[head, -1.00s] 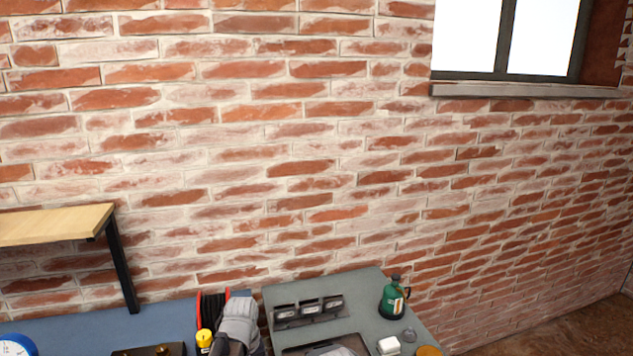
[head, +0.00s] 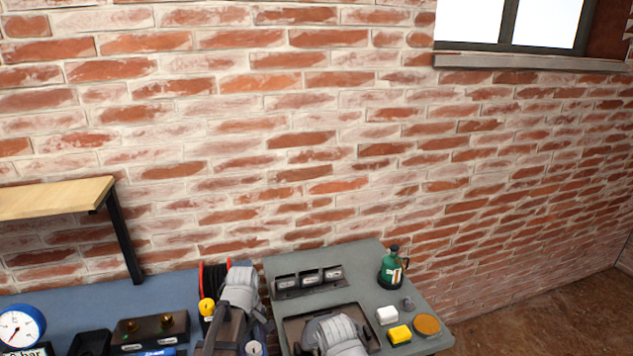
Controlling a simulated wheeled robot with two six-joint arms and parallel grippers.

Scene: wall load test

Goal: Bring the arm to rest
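What the arms hold, if anything, is hidden from this view.
A wooden shelf (head: 55,198) overhangs at left.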

